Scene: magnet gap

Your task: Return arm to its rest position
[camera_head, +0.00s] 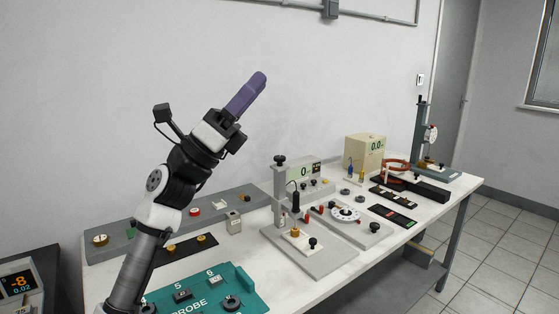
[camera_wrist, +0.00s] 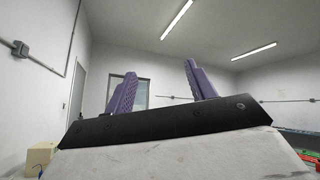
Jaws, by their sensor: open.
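My gripper (camera_head: 248,93) is raised in the head view, above the left part of the bench, with its purple fingers pointing up and to the right. In the wrist view my gripper (camera_wrist: 160,88) shows two purple fingers spread well apart with nothing between them. Behind them are only the wall, ceiling and window. The arm rises from the lower left of the head view and touches nothing that I can see.
The white bench (camera_head: 340,285) holds a teal probe tray (camera_head: 250,290), a grey stand with a probe (camera_head: 310,262), a beige meter box (camera_head: 364,155) and a tall gauge stand (camera_head: 421,130). A display unit (camera_head: 18,285) stands at the lower left. The air above the bench is clear.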

